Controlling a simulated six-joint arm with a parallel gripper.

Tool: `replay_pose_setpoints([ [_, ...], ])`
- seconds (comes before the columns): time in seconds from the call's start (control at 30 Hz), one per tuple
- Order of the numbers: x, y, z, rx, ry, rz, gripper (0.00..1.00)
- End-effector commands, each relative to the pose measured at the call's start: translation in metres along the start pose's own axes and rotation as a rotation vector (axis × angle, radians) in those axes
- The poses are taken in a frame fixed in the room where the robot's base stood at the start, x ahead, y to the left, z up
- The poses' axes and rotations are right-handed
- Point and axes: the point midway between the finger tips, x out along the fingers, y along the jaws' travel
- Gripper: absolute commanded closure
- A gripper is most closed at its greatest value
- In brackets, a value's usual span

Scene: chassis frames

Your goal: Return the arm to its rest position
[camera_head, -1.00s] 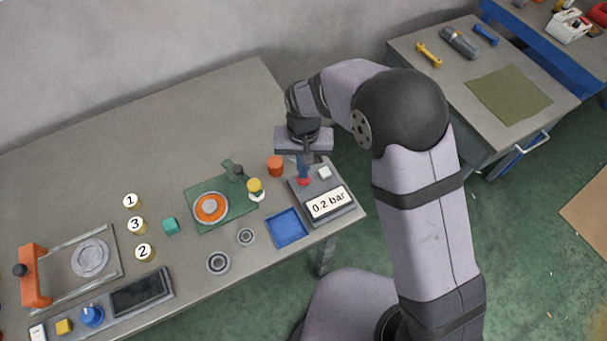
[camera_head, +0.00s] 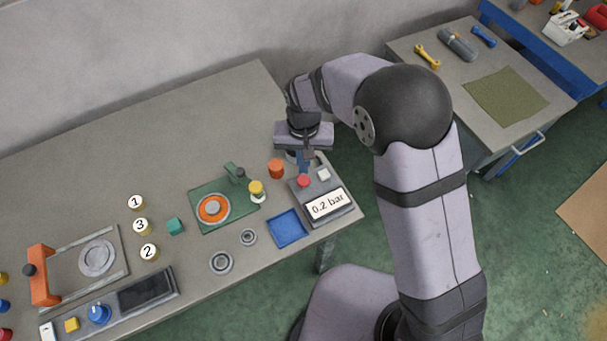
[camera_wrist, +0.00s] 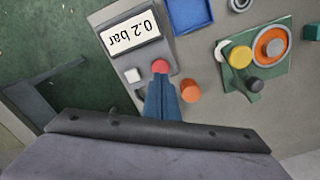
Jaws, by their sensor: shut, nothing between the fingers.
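My gripper (camera_head: 304,167) hangs over the right end of the bench (camera_head: 100,165), just behind a grey box with a display (camera_head: 327,204) that reads 0.2 bar. In the wrist view my gripper (camera_wrist: 161,82) has its blue fingers together, with nothing seen between them. The fingertips look close to the box's red button (camera_wrist: 160,66); whether they touch it cannot be told in that view. In the head view the red button (camera_head: 303,181) shows clear in front of the fingers. A white button (camera_head: 323,174) sits beside it.
An orange cylinder (camera_head: 276,168) stands close left of my gripper. A green plate fixture (camera_head: 223,205) and a blue tray (camera_head: 288,229) are nearby. Several numbered discs, a teal cube (camera_head: 176,226) and an orange-handled frame (camera_head: 44,274) lie left. The bench's back is bare.

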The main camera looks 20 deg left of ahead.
Motion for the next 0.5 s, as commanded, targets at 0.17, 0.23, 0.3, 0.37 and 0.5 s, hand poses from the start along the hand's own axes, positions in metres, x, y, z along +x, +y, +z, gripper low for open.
replay_pose_setpoints([
  [0.17,-0.0134,-0.0001,-0.0002,0.000,0.001,0.000,1.00],
  [0.23,-0.0138,-0.0001,-0.0002,0.000,0.001,0.000,1.00],
  [0.3,-0.0133,-0.0001,-0.0002,0.000,0.001,0.000,1.00],
  [0.37,-0.0130,-0.0001,-0.0002,0.000,0.001,0.000,1.00],
  [0.5,-0.0128,-0.0001,-0.0002,0.000,0.001,0.000,1.00],
])
